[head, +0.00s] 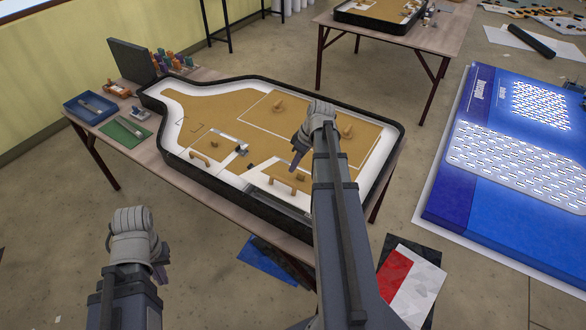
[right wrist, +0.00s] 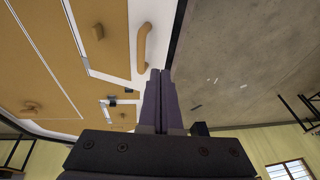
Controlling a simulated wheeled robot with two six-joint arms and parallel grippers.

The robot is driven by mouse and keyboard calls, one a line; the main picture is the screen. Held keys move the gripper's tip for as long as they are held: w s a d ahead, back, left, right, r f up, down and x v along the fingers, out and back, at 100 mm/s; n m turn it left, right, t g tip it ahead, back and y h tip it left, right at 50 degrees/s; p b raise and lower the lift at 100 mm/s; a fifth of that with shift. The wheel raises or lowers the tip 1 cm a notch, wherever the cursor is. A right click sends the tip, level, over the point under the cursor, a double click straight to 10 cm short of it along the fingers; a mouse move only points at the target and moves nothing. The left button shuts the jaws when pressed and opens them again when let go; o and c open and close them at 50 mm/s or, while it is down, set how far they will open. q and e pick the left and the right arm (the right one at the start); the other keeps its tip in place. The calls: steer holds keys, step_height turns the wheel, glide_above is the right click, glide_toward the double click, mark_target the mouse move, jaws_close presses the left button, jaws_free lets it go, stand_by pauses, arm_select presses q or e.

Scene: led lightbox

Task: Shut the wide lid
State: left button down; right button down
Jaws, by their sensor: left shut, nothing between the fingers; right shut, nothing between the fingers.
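The black-rimmed lightbox (head: 397,142) lies on the table, with tan panels and white strips inside. A wide tan bar handle (head: 286,180) stands near its front edge, beside a grey recessed strip (head: 280,197). Which panel is the wide lid I cannot tell for certain. My right gripper (head: 297,164) is shut and empty above the front part of the box, near this handle. In the right wrist view, its closed fingertips (right wrist: 161,71) point towards a tan bar handle (right wrist: 143,46), with no clear contact visible. My left gripper (head: 161,272) is shut and empty, low in front of the table.
A smaller handle (head: 200,159) and tan knobs (head: 347,131) rise from the panels. A blue tray (head: 90,108), a green tray (head: 125,131) and an upright dark panel (head: 130,64) stand at the left. My right forearm hides part of the box's front right.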

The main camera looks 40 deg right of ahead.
steer(key=b, duration=1)
glide_toward(282, 198)
steer(key=f, duration=0.1)
steer(key=w+f, duration=0.1)
steer(key=f, duration=0.1)
steer(key=w+f, duration=0.1)
steer(key=f, duration=0.1)
steer(key=shift+w+a, duration=0.25)
steer(key=shift+a, duration=0.1)
steer(key=shift+a+f+b, duration=0.2)
steer(key=shift+f+b, duration=0.2)
steer(key=shift+s+f, duration=0.1)
steer(key=f+b, duration=0.1)
steer(key=a+f+b, duration=0.1)
steer(key=f+b, duration=0.1)
steer(key=shift+s+a+f, duration=0.1)
steer(key=shift+s+a, duration=0.15)
steer(key=shift+r, duration=0.25)
